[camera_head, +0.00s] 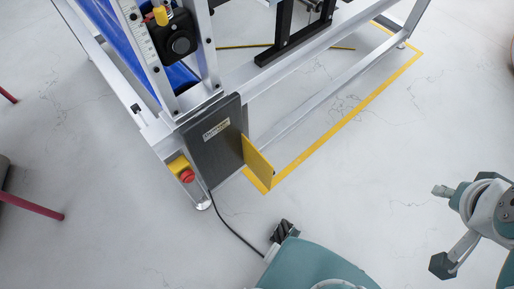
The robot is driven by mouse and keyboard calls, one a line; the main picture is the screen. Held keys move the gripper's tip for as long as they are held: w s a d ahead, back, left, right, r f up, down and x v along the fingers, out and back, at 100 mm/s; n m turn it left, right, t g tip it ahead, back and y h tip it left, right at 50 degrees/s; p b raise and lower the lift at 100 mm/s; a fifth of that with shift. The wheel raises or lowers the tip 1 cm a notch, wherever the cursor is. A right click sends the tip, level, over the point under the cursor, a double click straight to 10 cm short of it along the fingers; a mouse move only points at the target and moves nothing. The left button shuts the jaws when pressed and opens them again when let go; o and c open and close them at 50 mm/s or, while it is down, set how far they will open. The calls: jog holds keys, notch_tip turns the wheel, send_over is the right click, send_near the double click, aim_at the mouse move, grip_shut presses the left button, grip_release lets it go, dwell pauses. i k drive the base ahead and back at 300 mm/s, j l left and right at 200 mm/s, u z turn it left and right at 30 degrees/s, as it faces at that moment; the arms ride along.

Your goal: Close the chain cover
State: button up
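A dark grey panel (213,137) with a small label is on the lower corner of the metal machine frame. A yellow plate (257,162) stands out at an angle from its right edge, like an open flap. I take this plate to be the chain cover, but no chain shows behind it. My gripper (284,231) appears as a small dark end on a teal part of mine at the bottom. It is apart from the plate, below and slightly right of it. Its fingers are too small and dark to read.
A red stop button on a yellow box (183,170) sits left of the panel. A black cable (231,230) runs across the floor from the frame. A yellow floor line (350,121) borders the machine. The pale floor right of the plate is clear. Red bars (32,207) show at left.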

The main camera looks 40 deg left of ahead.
aim_at(253, 158)
jog(key=i+u, duration=0.25)
jog(key=u, duration=0.15)
jog(key=i+l+u, duration=0.2)
jog(key=u, duration=0.2)
jog(key=i+l+u, duration=0.2)
jog(key=u, duration=0.2)
jog(key=i+l+u, duration=0.15)
jog(key=u, duration=0.25)
jog(key=i+l+u, duration=0.1)
jog(key=u, duration=0.3)
jog(key=i+l+u, duration=0.1)
jog(key=u, duration=0.3)
jog(key=l+u, duration=0.3)
jog(key=u, duration=0.15)
jog(key=l+u, duration=0.25)
jog(key=u, duration=0.15)
jog(key=i+l+u, duration=0.15)
jog(key=l+u, duration=0.65)
jog(key=k+j+z, duration=0.3)
jog(key=k+j, duration=0.1)
jog(key=j, duration=0.05)
